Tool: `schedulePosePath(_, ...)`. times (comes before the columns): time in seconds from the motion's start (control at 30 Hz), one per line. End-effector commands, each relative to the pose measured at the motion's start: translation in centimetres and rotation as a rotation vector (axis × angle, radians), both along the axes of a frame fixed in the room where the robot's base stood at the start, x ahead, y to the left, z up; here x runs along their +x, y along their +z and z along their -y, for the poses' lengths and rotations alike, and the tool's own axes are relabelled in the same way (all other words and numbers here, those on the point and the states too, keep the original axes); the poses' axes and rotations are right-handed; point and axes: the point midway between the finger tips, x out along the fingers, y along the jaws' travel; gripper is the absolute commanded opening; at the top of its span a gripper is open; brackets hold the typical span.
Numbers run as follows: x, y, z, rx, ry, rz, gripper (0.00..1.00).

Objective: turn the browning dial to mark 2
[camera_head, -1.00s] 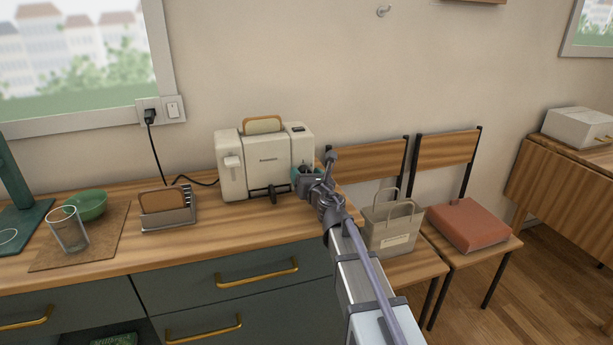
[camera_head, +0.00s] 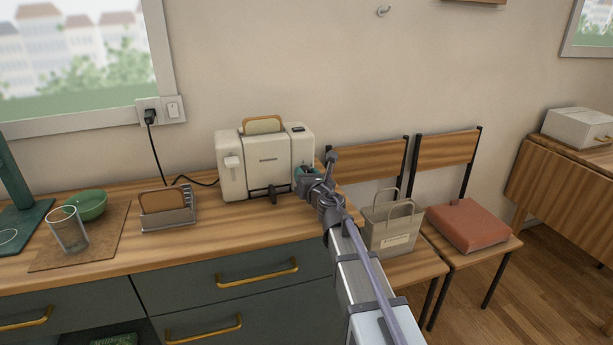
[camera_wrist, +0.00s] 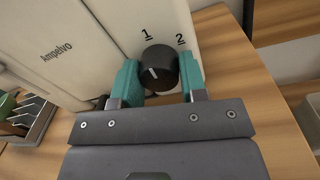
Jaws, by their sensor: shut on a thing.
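The toaster (camera_head: 270,165) is cream-coloured and stands on the wooden counter, with bread showing in its top slot. In the wrist view its black browning dial (camera_wrist: 160,62) sits on the cream panel, with mark 1 above it and mark 2 to the upper right. A short white pointer line shows on the dial face, left of its middle, tilted up-left, away from mark 2. My gripper (camera_wrist: 160,83) has a teal finger on each side of the dial and is shut on it. In the head view my gripper (camera_head: 303,175) is at the toaster's right front and hides the dial.
A toast rack (camera_head: 168,218) with bread stands left of the toaster. A glass (camera_head: 68,230) and a green bowl (camera_head: 88,204) are farther left. A bag (camera_head: 392,228) and a red cushion-like item (camera_head: 467,225) rest on chairs at the right. Bare counter lies before the toaster.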

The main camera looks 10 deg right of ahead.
Motion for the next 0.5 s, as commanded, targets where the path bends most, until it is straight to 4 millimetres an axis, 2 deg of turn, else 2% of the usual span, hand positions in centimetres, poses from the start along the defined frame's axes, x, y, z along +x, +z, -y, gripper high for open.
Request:
schedulePosePath(0.27,-0.01,-0.06,-0.02,0.126,0.001,-0.013,0.15)
schedulePosePath(0.5,-0.01,-0.09,-0.03,0.328,0.0,-0.034,0.15)
